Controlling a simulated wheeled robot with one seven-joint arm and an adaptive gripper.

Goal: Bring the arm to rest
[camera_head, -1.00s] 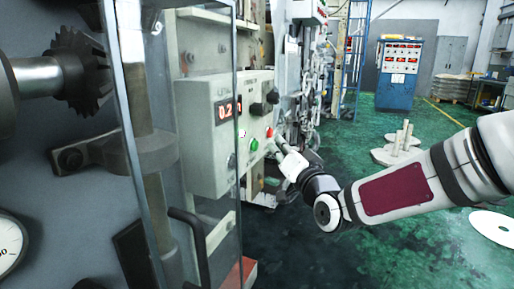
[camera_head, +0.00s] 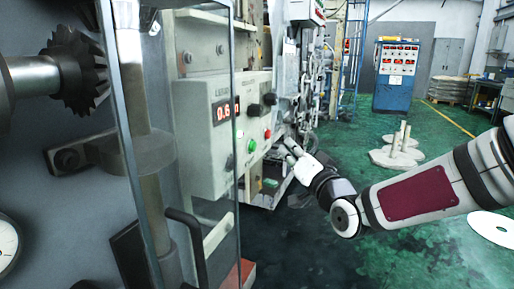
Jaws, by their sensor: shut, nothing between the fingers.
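My arm reaches in from the right edge of the view, with its maroon panel facing me. My gripper (camera_head: 289,144) is at the arm's far end, right of the grey control box (camera_head: 205,160). It is small in the picture; it looks shut and holds nothing that I can see. A gap shows between it and the box's red and green buttons (camera_head: 252,145). The box's red display (camera_head: 223,112) reads about 0.6, and a black knob (camera_head: 269,99) sits on its upper right.
A clear door panel with a black handle (camera_head: 188,245) stands at the left, before a shaft with a toothed gear (camera_head: 76,70). Behind my arm are a pale stand with upright posts (camera_head: 397,150) and a blue cabinet (camera_head: 396,80). Open green floor lies below my arm.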

